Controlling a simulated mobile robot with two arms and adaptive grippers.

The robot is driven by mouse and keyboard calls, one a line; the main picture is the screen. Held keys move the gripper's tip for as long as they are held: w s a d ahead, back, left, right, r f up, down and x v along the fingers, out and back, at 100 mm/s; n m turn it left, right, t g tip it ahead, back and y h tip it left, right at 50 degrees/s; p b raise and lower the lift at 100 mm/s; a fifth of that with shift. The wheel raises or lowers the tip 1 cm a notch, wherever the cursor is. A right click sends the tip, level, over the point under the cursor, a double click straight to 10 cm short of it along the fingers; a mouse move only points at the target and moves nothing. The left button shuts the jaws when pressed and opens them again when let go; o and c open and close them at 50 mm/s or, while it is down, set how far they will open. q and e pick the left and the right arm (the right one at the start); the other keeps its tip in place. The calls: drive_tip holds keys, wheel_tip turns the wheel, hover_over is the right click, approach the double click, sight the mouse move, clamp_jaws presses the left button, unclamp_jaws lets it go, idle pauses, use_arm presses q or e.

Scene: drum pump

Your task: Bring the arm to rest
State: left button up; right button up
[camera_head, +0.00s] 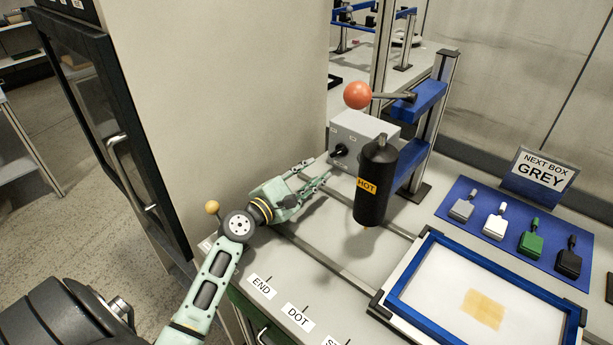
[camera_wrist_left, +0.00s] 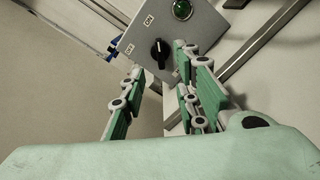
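My left arm comes in from the lower left of the head view. Its pale green gripper (camera_head: 315,172) is over the bench, left of the black HOT cylinder (camera_head: 373,200). In the left wrist view the gripper's fingers (camera_wrist_left: 160,88) stand apart with nothing between them. Beyond the fingertips is a grey control box (camera_head: 360,135) with a black rotary knob (camera_head: 339,150). The knob (camera_wrist_left: 159,52) also shows in the wrist view, with a green round button (camera_wrist_left: 182,10) above it. The gripper appears clear of the box. My right gripper is not in view.
A lever with a red ball (camera_head: 357,95) sits above the cylinder on a blue-and-grey post. A blue-framed tray (camera_head: 411,283) holds a yellowish patch. Several small boxes stand on a blue mat (camera_head: 455,226) by a GREY sign (camera_head: 540,174). Labels line the front edge.

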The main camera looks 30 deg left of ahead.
use_arm(q)
drive_tip(key=shift+s+a, duration=0.15)
drive_tip(key=shift+s, duration=0.65)
drive_tip(key=shift+r, duration=0.1)
